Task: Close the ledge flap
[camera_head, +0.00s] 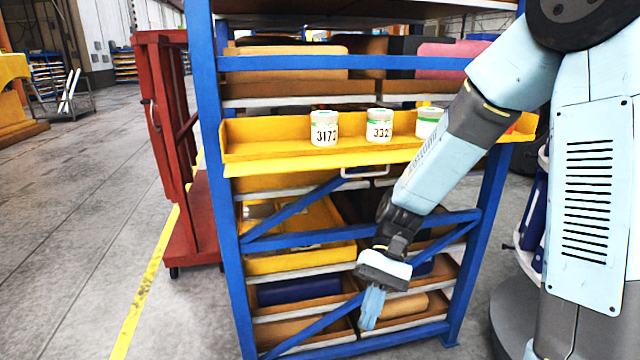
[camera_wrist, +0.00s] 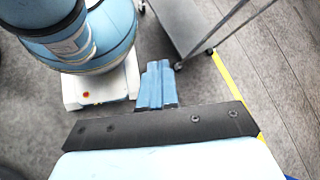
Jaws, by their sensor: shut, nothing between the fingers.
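The yellow ledge (camera_head: 270,148) runs across the front of the blue rack. Its bright front strip (camera_head: 285,163) has a pale handle (camera_head: 365,173) under the edge; I cannot tell clearly which part is the hinged flap. Three white jars with green-marked lids stand upright on it: one (camera_head: 324,128), a second (camera_head: 379,125) and a third (camera_head: 428,122) beside my arm. My arm hides the ledge's right part. My gripper (camera_head: 371,310) is shut and empty, pointing down, well below the ledge and in front of the lower shelves. Its blue fingers (camera_wrist: 157,85) show together in the wrist view.
The blue rack (camera_head: 208,110) has diagonal braces and lower shelves with yellow and brown bins (camera_head: 300,262). A red cart (camera_head: 180,150) stands close on the left. Open floor (camera_head: 75,220) with a yellow line lies left. The wrist view shows a grey trolley (camera_wrist: 180,25).

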